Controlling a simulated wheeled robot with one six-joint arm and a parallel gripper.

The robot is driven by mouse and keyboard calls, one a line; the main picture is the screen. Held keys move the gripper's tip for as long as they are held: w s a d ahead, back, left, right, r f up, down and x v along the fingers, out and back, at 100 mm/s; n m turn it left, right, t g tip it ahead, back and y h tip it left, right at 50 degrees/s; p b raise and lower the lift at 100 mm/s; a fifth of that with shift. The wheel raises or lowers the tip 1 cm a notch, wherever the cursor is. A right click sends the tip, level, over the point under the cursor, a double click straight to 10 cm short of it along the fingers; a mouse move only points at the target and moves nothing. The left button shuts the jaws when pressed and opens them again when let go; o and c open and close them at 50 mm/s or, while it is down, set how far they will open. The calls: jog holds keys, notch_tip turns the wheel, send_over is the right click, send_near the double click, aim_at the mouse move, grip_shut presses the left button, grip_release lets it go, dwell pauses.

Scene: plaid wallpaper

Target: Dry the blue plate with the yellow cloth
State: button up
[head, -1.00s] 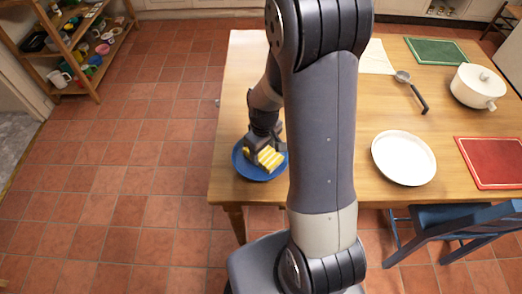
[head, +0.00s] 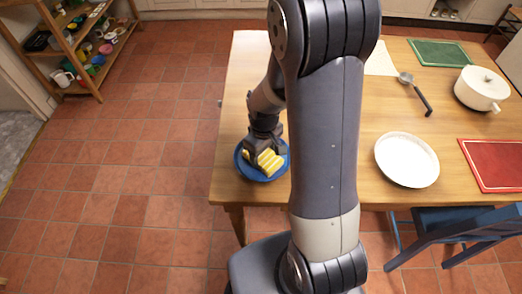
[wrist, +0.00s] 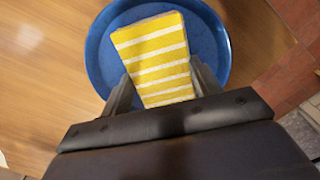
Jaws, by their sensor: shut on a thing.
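The blue plate (head: 279,174) lies on the near left corner of the wooden table; it also shows in the wrist view (wrist: 98,50). The yellow cloth (head: 268,162) with white stripes is a folded block over the plate, and it fills the plate's middle in the wrist view (wrist: 157,58). My gripper (head: 256,153) is over the plate, shut on the cloth, with a finger on each side of the cloth in the wrist view (wrist: 155,90). Whether the cloth touches the plate cannot be told for certain.
On the wooden table (head: 390,112) are a white round tray (head: 407,160), a red board (head: 497,163), a ladle (head: 416,93), a white lidded pot (head: 481,88) and a green board (head: 440,53). A blue chair (head: 455,233) stands at the front edge. A shelf (head: 75,50) stands far left.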

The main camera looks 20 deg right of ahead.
jog(key=shift+w+d+f, duration=0.2)
jog(key=shift+w+d, duration=0.15)
jog(key=shift+d, duration=0.1)
jog(key=shift+w+a+r, duration=0.1)
jog(key=shift+w+a, duration=0.15)
jog(key=shift+w, duration=0.2)
jog(key=shift+s+a, duration=0.1)
jog(key=shift+a, duration=0.35)
jog(key=shift+s+a, duration=0.1)
jog(key=shift+s, duration=0.2)
jog(key=shift+s+d+b, duration=0.25)
jog(key=shift+s+b, duration=0.1)
jog(key=shift+d, duration=0.35)
jog(key=shift+w+d, duration=0.2)
jog(key=shift+w, duration=0.25)
jog(key=shift+w+a, duration=0.25)
jog(key=shift+w, duration=0.1)
